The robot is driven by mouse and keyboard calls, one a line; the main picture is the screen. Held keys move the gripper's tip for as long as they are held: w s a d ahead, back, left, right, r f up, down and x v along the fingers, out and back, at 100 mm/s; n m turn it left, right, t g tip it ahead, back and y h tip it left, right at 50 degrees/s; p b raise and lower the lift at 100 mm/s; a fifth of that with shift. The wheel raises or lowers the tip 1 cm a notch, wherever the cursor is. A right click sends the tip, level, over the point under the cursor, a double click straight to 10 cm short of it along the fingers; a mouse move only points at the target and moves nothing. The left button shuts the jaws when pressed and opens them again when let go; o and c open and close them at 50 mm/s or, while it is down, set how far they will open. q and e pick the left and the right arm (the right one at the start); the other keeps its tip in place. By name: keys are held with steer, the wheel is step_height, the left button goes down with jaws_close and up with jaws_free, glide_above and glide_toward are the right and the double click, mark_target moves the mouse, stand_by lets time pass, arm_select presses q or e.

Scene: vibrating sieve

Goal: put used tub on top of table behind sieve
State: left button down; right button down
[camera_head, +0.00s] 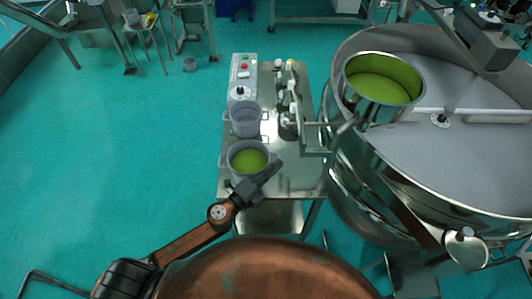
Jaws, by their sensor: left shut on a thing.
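A grey tub with green contents (247,146) is at the front left of the small metal table (298,180). My left gripper (258,184) is at the tub's near side and shut on it, hiding part of its wall. I cannot tell whether the tub rests on the table or is held just above it. A second grey tub (245,121) stands just behind it; its inside looks grey. The large round steel vessel (345,165), apparently the sieve, stands right of the table. My right gripper is not in view.
A control box (243,80) stands at the table's back left. Metal fittings (289,120) occupy its middle and right. A steel pot of green material (381,88) is at the vessel's upper left. Open floor lies left of the table; a stand (143,40) is farther back.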

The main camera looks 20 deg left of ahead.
mark_target(263, 162)
arm_select(q)
steer(key=w+a+f+b, duration=0.1)
steer(key=w+f, duration=0.1)
steer(key=w+a+f+b, duration=0.3)
steer(key=w+a+f, duration=0.1)
steer(key=shift+w+f, duration=0.25)
steer(key=shift+w+a+f+b, duration=0.15)
steer(key=shift+w+f+b, duration=0.2)
steer(key=shift+b, duration=0.1)
steer(key=shift+w+a+f+b, duration=0.15)
steer(key=shift+f+b, duration=0.6)
steer(key=shift+f, duration=1.1)
steer(key=c, duration=2)
jaws_free()
steer(key=shift+c, duration=0.2)
steer(key=b+v, duration=0.1)
steer(key=v, duration=1.1)
steer(key=shift+b, duration=0.35)
